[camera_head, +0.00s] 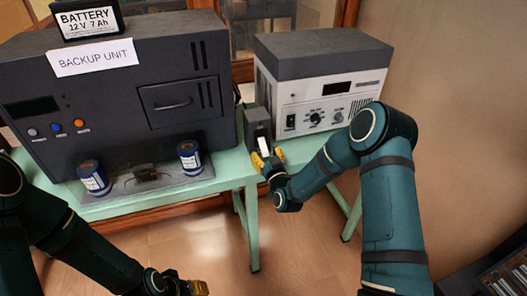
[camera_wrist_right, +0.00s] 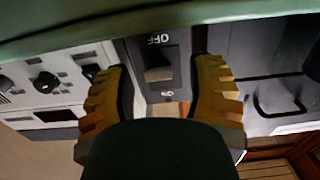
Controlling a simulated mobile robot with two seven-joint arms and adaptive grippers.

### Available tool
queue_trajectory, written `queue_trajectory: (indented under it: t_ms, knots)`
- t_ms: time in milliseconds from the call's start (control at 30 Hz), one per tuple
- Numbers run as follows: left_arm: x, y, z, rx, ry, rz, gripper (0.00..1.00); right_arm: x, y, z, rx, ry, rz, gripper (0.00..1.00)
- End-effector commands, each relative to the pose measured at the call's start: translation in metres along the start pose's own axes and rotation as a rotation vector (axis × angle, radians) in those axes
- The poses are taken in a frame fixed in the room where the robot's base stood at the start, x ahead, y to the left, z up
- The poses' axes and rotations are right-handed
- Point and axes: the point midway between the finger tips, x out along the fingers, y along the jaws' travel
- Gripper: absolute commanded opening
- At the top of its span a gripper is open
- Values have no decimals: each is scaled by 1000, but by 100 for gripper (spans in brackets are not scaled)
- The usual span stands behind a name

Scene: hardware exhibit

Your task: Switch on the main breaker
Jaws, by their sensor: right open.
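The main breaker (camera_head: 255,124) is a small dark box on the green table, between the backup unit and the grey and white device. In the right wrist view, which is upside down, its dark panel (camera_wrist_right: 143,50) carries an OFF label at the picture's top and a second label, seemingly ON, lower down. A pale switch lever (camera_wrist_right: 158,74) sits between the labels. My right gripper (camera_head: 265,160) is open in front of the breaker, and its yellow fingers (camera_wrist_right: 160,95) flank the panel. Whether they touch it is unclear. My left gripper (camera_head: 190,287) is low at the bottom edge, its jaws unclear.
The backup unit (camera_head: 120,105) stands left with a battery (camera_head: 86,22) on top. Two blue cans (camera_head: 93,178) (camera_head: 190,158) and a small dark part (camera_head: 147,174) are in front. The device with knobs (camera_head: 318,95) stands right. Open floor lies before the table (camera_head: 225,178).

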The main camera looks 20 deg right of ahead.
Motion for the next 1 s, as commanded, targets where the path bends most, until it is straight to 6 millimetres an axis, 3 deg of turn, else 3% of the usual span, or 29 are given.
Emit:
queue_trajectory:
  t_ms: [233, 600, 767, 1000]
  knots:
    - [3, -1, 0, 0, 2, 0, 47, 25, 0, 0, 0, 0, 0, 55]
    - [4, -1, 0, 0, 2, 0, 47, 28, 0, 0, 0, -1, 0, 54]
    - [4, -1, 0, 0, 2, 0, 47, 28, 0, 0, 0, -1, 0, 0]
    - [4, -1, 0, 0, 2, 0, 47, 29, 0, 0, 0, 0, 0, 0]
